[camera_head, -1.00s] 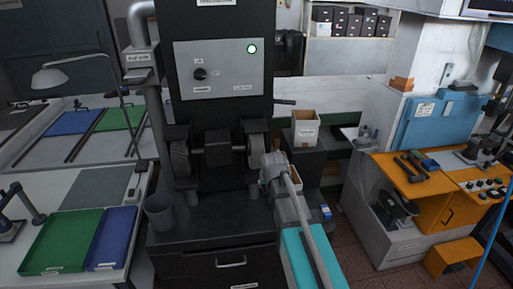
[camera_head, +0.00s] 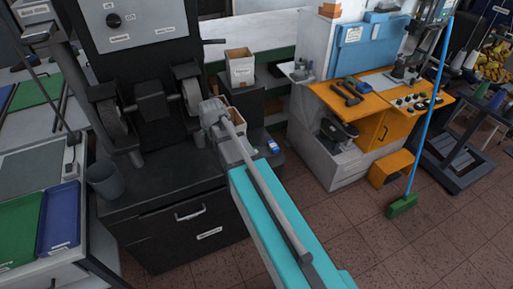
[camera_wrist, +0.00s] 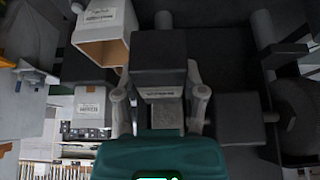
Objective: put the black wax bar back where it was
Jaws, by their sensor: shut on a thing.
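My gripper (camera_head: 208,112) is over the right part of the black grinding machine's bench, close to the right-hand wheel. In the wrist view my gripper (camera_wrist: 160,80) has its two grey fingers closed on the sides of a dark block, which I take for the black wax bar (camera_wrist: 158,50). A paler labelled face shows below its dark face, its writing unreadable. The head view does not show the bar clearly, as my wrist hides it. A small open box (camera_wrist: 98,50) with a tan inside and a label is beside the bar in the wrist view.
The grinding machine (camera_head: 150,200) has wheels just left of my gripper. A white open carton (camera_head: 240,70) stands on a dark pedestal behind. A small blue box (camera_head: 273,146) lies right of my wrist. An orange workbench (camera_head: 350,95) and a broom (camera_head: 405,203) are further right.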

